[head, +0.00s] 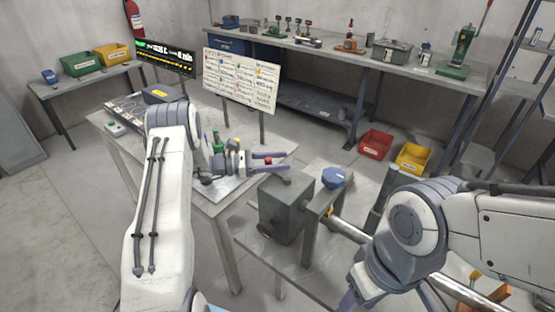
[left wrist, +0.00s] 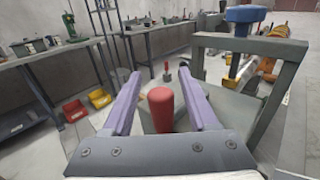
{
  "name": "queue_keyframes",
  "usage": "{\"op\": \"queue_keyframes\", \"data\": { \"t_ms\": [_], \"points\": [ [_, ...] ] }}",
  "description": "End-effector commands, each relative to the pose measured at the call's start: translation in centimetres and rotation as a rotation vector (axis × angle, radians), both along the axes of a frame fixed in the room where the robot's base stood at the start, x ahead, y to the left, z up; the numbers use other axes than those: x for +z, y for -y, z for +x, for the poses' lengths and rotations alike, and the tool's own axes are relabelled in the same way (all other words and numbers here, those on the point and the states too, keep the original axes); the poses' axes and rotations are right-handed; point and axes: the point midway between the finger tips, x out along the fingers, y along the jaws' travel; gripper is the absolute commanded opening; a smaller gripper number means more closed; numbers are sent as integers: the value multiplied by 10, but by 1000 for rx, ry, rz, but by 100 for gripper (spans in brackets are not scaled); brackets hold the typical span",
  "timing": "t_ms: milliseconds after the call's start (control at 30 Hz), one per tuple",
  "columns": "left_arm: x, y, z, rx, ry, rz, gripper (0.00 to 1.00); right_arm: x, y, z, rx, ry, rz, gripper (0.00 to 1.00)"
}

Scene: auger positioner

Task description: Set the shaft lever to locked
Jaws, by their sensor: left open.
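My left gripper (head: 270,162) is open, its two purple fingers pointing right beside the grey-green gearbox (head: 286,208). A red lever knob (head: 268,160) stands between the fingers. In the left wrist view the red knob (left wrist: 161,108) is upright between the fingers, with gaps on both sides; its lower part is hidden by the gripper. No label marks it as the shaft lever. A grey frame (head: 318,215) carrying a blue knob (head: 334,178) stands right of the gearbox, with a shaft (head: 350,232) running from it. My right gripper (head: 354,292) shows only partly at the bottom; its jaws cannot be made out.
A printed sign board (head: 240,82) and a lit display (head: 165,58) stand behind the left table. A red bin (head: 375,144) and a yellow bin (head: 412,158) sit on the floor. A long workbench (head: 340,50) lines the back wall.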

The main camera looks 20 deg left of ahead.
Motion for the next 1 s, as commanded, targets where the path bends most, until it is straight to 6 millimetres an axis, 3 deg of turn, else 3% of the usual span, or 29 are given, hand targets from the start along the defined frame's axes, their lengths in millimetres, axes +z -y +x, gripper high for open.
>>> {"op": "queue_keyframes", "data": {
  "t_ms": [133,267,300,1000],
  "points": [
    [0,0,0,0,0,0,55,0,0,0,0,0,0,50],
    [0,0,0,0,0,0,6,0,0,0,0,0,0,50],
    [0,0,0,1,1,0,0,0,0,0,0,0,0,50],
    [1,-2,1,5,2,2,0,0,0,0,0,0,0,50]
  ]
}}
